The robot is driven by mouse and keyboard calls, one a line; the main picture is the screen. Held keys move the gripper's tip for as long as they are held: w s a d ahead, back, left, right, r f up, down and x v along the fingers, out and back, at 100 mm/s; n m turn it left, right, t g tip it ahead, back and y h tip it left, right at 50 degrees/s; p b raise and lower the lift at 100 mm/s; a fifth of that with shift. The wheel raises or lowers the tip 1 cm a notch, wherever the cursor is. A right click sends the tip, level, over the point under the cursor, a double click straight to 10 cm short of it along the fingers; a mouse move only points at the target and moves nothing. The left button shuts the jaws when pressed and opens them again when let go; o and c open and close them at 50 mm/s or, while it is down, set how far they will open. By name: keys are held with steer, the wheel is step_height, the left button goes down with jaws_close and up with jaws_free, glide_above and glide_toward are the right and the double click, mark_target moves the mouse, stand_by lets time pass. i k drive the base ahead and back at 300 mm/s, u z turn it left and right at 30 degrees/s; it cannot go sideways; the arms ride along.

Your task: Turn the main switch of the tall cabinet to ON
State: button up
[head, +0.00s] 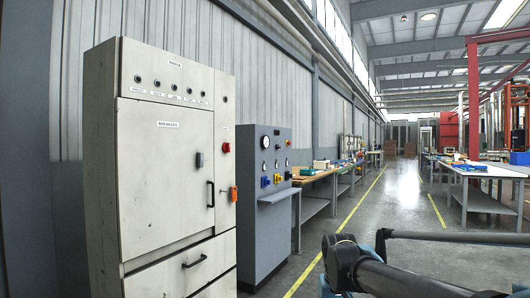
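The tall cabinet (137,190) is off-white and stands at the left, its front facing right. Its large door is shut and bears a label that seems to read BREAKERS. On the narrow strip right of the door are a small red switch or button (226,147) and, lower, an orange-red switch (233,194). Which one is the main switch, and its position, is too small to tell. A dark latch (199,160) and a black handle (210,194) sit on the door. My arm shows at the bottom right, apart from the cabinet; my gripper is not visible.
A grey control console (262,190) with gauges and a protruding shelf stands just right of the cabinet. Workbenches (318,177) line the wall beyond it. Another long table (480,171) is at the right. The floor aisle (395,200) between yellow lines is clear.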

mark_target(226, 147)
steer(key=z, duration=0.2)
steer(key=i, duration=0.85)
steer(key=u, duration=0.55)
steer(key=i, duration=0.55)
steer(key=u, duration=0.45)
